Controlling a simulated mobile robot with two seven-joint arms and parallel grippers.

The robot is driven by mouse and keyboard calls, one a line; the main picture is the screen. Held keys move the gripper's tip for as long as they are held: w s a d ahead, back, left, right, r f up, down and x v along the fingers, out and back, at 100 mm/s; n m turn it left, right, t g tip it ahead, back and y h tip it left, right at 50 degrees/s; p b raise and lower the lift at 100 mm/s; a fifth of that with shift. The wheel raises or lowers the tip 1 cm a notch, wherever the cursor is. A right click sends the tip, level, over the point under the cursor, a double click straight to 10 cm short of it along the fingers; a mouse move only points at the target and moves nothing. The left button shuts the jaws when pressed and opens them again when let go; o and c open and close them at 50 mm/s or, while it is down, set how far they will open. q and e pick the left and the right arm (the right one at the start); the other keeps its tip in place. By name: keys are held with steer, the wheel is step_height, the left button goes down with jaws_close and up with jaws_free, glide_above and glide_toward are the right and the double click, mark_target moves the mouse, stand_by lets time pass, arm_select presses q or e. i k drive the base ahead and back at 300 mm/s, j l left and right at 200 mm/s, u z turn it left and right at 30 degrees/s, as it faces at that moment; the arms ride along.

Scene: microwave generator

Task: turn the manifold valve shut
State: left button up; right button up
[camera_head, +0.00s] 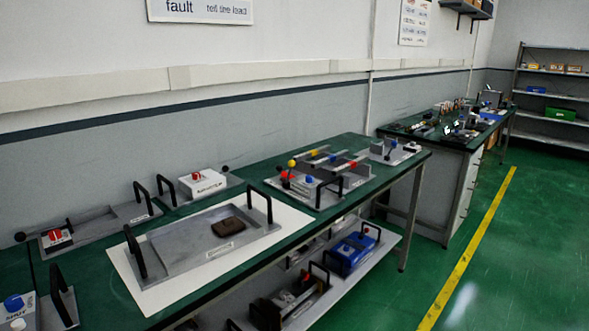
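A grey panel (319,193) with rails, yellow and red bands and coloured knobs stands on the green bench; it looks like the manifold, but its label is too small to read. At its left end are a yellow ball knob (291,163) and a red knob (285,175). A blue knob (309,180) sits nearby. I cannot tell which of these is the valve handle or how it is set. Neither of my grippers is in view.
A grey tray (180,262) with black handles holds a brown block (229,227) on a white sheet. More panels stand along the wall and at lower left. A lower shelf carries a blue unit (352,252). The green floor (530,250) at right is clear.

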mark_target(309, 179)
steer(key=i+j+z, duration=0.2)
steer(key=z, duration=0.25)
steer(key=i+j+z, duration=0.2)
steer(key=j+z, duration=0.25)
